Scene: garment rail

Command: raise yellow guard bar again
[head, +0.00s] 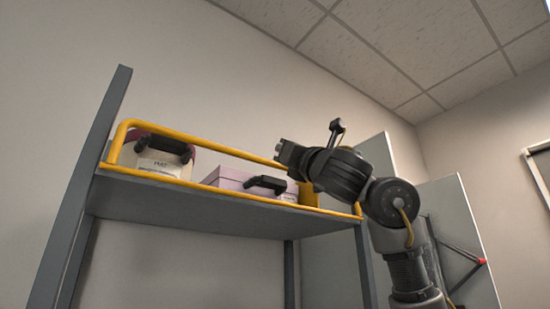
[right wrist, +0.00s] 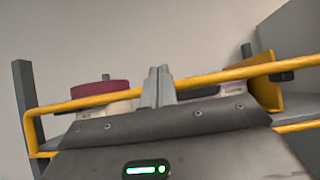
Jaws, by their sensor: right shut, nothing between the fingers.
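The yellow guard bar (head: 225,150) runs along the front of a high grey shelf. Its long upper rail stands above the shelf edge, with a bent left end going down to a lower yellow rail (head: 230,191). My right gripper (head: 281,149) is shut and empty, close to the upper rail at its right part. The arm hides the rail's right end in the head view. In the right wrist view the shut fingertips (right wrist: 158,84) overlap the upper rail (right wrist: 230,75); I cannot tell whether they touch it. My left gripper is not in view.
A pale round box (head: 160,163) with a dark handle and a lilac box (head: 228,180) with a black handle sit on the shelf (head: 190,207) behind the rails. Grey posts (head: 85,190) carry the shelf. A light panel (head: 465,240) stands at the right.

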